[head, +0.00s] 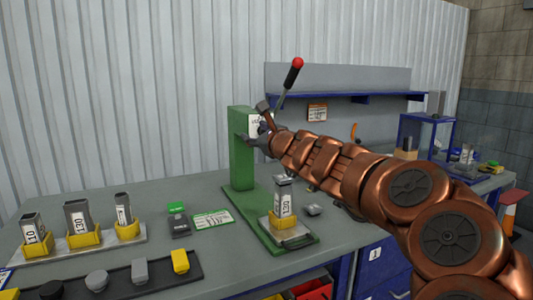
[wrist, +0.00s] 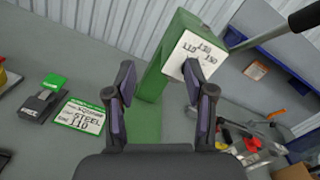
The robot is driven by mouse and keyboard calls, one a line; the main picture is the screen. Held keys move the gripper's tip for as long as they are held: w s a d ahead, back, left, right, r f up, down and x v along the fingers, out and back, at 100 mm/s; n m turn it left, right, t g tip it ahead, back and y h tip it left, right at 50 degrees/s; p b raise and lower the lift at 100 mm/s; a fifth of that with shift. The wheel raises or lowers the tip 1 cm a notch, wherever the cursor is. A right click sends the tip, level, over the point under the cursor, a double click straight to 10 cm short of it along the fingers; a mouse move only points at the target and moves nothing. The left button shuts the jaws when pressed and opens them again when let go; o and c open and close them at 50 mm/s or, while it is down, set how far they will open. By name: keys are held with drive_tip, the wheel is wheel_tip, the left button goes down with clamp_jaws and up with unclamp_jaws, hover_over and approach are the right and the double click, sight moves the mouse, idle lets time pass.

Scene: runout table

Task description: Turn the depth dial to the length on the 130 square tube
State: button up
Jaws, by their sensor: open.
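A green press (head: 240,150) stands on the table, and its head carries a white scale plate (wrist: 194,52) with several numbers, apparently 110, 130 and 150. I cannot make out the dial's knob or pointer. A square metal tube (head: 283,198) with a label that seems to read 130 stands upright in a yellow holder on the press base. My gripper (head: 263,130) is at the press head, close to the plate. In the wrist view my gripper (wrist: 158,82) is open, its fingers apart with nothing between them, just below the plate.
A lever with a red knob (head: 298,63) rises from the press. Several labelled tubes stand in yellow holders on a rack (head: 90,250) at left. A green-edged card (wrist: 82,115) reads STEEL 110. Dark tray (head: 110,280) holds end caps. A blue-framed case (head: 428,133) stands at right.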

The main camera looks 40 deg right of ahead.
drive_tip(key=s+d+f+m+h, duration=0.2)
drive_tip(key=d+f+m, duration=0.1)
drive_tip(key=d, duration=0.3)
drive_tip(key=x, duration=0.7)
drive_tip(key=shift+w+r+g, duration=0.15)
drive_tip(key=shift+g, duration=0.25)
clamp_jaws()
